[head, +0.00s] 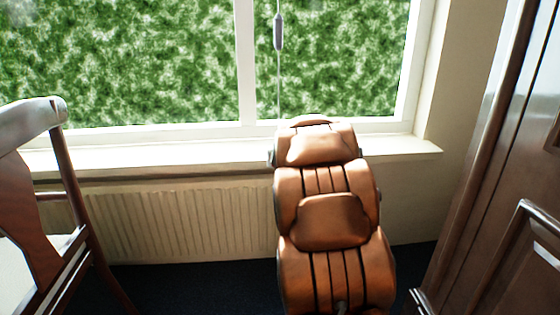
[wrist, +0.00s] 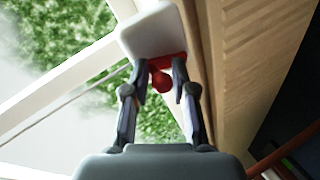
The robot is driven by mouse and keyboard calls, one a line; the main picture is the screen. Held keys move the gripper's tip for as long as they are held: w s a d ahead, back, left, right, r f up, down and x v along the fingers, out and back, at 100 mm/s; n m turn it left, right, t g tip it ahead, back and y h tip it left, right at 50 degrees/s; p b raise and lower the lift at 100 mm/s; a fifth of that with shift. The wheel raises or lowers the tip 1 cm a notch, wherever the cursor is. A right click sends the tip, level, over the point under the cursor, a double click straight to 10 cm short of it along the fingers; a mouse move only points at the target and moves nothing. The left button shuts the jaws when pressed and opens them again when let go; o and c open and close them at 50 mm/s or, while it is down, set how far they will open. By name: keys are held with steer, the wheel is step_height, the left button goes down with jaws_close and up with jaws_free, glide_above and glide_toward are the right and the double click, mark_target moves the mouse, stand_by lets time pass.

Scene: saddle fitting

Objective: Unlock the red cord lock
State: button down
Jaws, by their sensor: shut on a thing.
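A red cord lock (wrist: 163,81), with a round red knob, sits under a white rounded block (wrist: 152,30) in the wrist view. My gripper (wrist: 160,70) has its two dark fingertips on either side of the red part and is shut on it. A thin grey cord (wrist: 65,105) runs from the left up towards the fingertips. The fingers hide part of the lock, so its inner state cannot be seen. My gripper and the red lock do not show in the head view.
In the head view, a cord with a grey pull (head: 278,32) hangs before the window. A brown padded leather seat (head: 332,222) stands by the sill (head: 200,155). A wooden chair (head: 65,165) is at left, a dark cabinet (head: 490,200) at right. Pale wood (wrist: 250,60) borders the gripper's right.

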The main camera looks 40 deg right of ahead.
steer(key=shift+a+f, duration=0.15)
steer(key=shift+f, duration=0.5)
steer(key=c, duration=1.1)
jaws_free()
steer(key=shift+w+a+r, duration=0.1)
steer(key=shift+o, duration=0.3)
steer(key=shift+r, duration=0.15)
steer(key=shift+d+r, duration=0.2)
steer(key=shift+r, duration=0.05)
steer(key=v, duration=1.2)
